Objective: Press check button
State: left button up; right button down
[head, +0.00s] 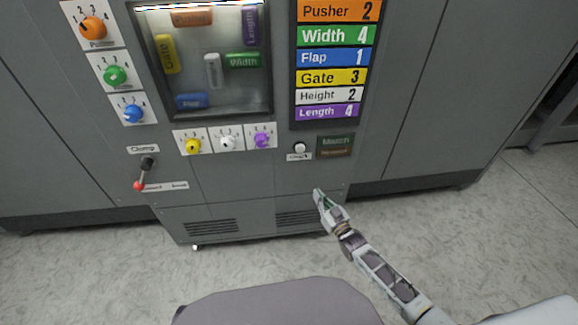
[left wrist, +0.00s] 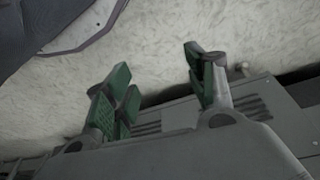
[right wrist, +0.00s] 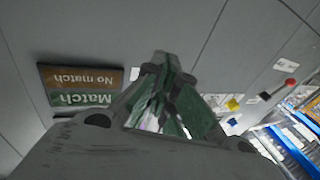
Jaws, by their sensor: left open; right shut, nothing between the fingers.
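The check button (head: 299,147) is a round white button above a small "Check" label on the grey machine front, in the head view. The Match / No match panel (head: 335,145) is just right of it and also shows upside down in the right wrist view (right wrist: 80,88). My right gripper (head: 319,193) is shut and empty, below the button and apart from it in the head view. In the right wrist view its fingers (right wrist: 165,62) meet in front of the machine and I cannot make out the button. My left gripper (left wrist: 155,80) is open and empty, in the left wrist view only.
A clamp lever (head: 140,184) with a red knob sticks out at the left. Yellow (head: 193,145), white (head: 227,143) and purple (head: 262,141) knobs sit left of the button. A window (head: 205,60) and a coloured number list (head: 331,58) are above. The floor in front is clear.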

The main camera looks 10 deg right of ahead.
aim_at(300, 149)
pick_arm(q)
notch_tip(300, 149, up, 7)
jog(key=b, duration=0.9)
jog(key=shift+d+r+t+h+b, duration=0.15)
jog(key=shift+d+t+h+b, duration=0.15)
jog(key=shift+d+b, duration=0.15)
pick_arm(e)
jog(key=a+r+n+t+y, duration=0.1)
jog(key=a+r+t+y, duration=0.1)
jog(key=r, duration=0.5)
jog(key=s+a+r+n+t+y, duration=0.1)
jog(key=a+r+t+y, duration=0.1)
jog(key=r+y, duration=0.2)
jog(key=shift+a+r, duration=0.3)
jog(key=shift+r, duration=1.4)
jog(key=shift+w, duration=0.1)
pick_arm(q)
jog(key=w+d+f+t+h+b, duration=0.1)
jog(key=d+f+t+b, duration=0.1)
jog(key=f+b, duration=0.3)
jog(key=shift+w+d+f+h, duration=0.15)
jog(key=shift+d+f+h, duration=0.3)
jog(key=shift+f, duration=1.85)
pick_arm(e)
jog(key=w, duration=0.8)
jog(key=shift+w+d, duration=0.15)
jog(key=shift+w, duration=0.15)
